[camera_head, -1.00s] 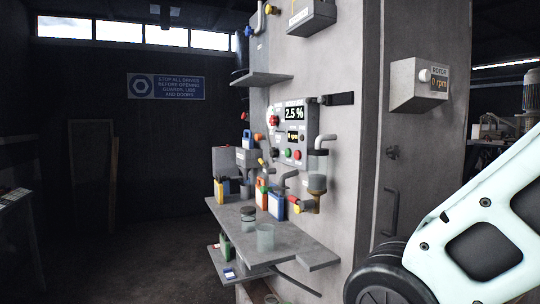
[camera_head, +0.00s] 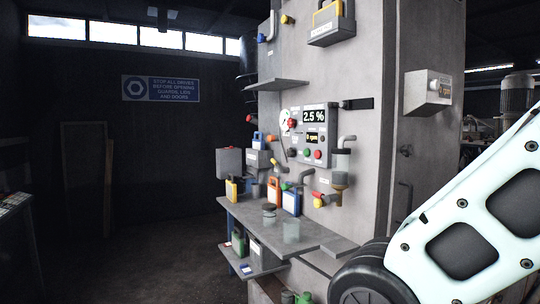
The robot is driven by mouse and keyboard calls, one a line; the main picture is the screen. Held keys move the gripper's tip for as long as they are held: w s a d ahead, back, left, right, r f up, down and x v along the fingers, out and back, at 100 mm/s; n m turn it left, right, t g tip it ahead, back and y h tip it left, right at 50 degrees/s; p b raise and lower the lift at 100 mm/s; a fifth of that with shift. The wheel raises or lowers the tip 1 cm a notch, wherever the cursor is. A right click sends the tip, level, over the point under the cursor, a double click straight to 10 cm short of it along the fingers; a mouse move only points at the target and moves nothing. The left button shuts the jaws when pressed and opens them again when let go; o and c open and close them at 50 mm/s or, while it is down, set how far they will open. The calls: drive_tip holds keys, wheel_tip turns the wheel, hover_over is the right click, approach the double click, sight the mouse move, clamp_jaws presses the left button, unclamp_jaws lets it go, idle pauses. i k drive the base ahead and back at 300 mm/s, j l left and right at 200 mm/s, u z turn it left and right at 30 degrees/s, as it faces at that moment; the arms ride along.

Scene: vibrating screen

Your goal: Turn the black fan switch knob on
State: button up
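The grey control panel (camera_head: 329,150) is on the column wall near the middle of the view, with a lit 2.5 % display (camera_head: 314,116) and a smaller rpm display below it. A red knob (camera_head: 292,124) sits at its left edge, and a green button (camera_head: 306,154) and a red button (camera_head: 317,154) sit low on it. A small dark spot to the right of the rpm display may be a knob, but it is too small to tell. A dark fitting (camera_head: 406,150) is on the side wall; I cannot tell whether it is the fan switch knob. My gripper is out of view; only my arm link shows at the lower right.
A grey shelf (camera_head: 262,217) with bottles and jars stands out below the panel, and a smaller shelf (camera_head: 276,84) is above it. A grey rotor box (camera_head: 428,91) juts from the right wall. The dark floor at left is clear.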

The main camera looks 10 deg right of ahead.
sight(291, 152)
drive_tip(key=j+z, duration=0.35)
drive_tip(key=j, duration=2)
drive_tip(key=i+j+z, duration=0.1)
drive_tip(key=i+j, duration=0.5)
drive_tip(key=j, duration=0.15)
drive_tip(key=i+j+z, duration=0.15)
drive_tip(key=i+j, duration=0.15)
drive_tip(key=i+j+z, duration=0.1)
drive_tip(key=i+j, duration=0.2)
drive_tip(key=j, duration=0.2)
